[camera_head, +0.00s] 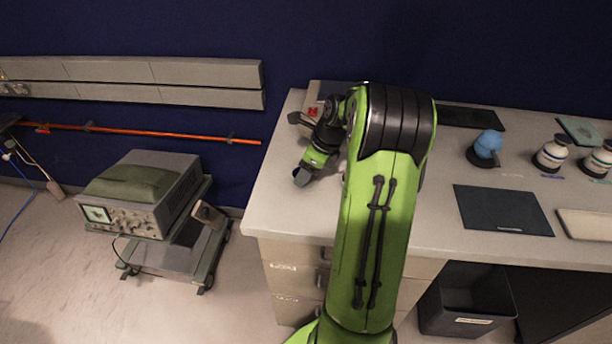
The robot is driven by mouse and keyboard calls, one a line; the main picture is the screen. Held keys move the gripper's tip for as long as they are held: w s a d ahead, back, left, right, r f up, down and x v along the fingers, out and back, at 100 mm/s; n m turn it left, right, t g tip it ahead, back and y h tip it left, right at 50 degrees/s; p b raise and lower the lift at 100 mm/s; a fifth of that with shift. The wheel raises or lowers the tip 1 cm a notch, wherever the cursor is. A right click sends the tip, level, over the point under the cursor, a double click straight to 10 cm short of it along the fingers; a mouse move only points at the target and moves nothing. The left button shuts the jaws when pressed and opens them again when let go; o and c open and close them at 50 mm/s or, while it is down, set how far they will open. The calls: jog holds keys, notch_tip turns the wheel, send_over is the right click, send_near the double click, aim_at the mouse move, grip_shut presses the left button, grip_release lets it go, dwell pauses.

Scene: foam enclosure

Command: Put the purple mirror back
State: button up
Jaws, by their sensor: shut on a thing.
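My gripper (303,176) is at the end of my green and black arm, over the left end of the grey bench (300,222). Its jaws are small in this view and partly hidden by my wrist. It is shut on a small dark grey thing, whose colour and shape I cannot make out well. I cannot tell whether this is the purple mirror. No clearly purple mirror shows elsewhere on the bench. My forearm and elbow hide the middle of the bench.
On the bench's right stand a blue rounded object (487,146), two white banded jars (551,155) (597,161) and a dark flat mat (502,210). A red item (312,111) lies at the back left. A trolley with an instrument (140,195) stands left. A black bin (465,302) is below.

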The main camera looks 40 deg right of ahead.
jog(key=shift+f, duration=0.1)
jog(key=o, duration=1.1)
jog(key=shift+c, duration=0.2)
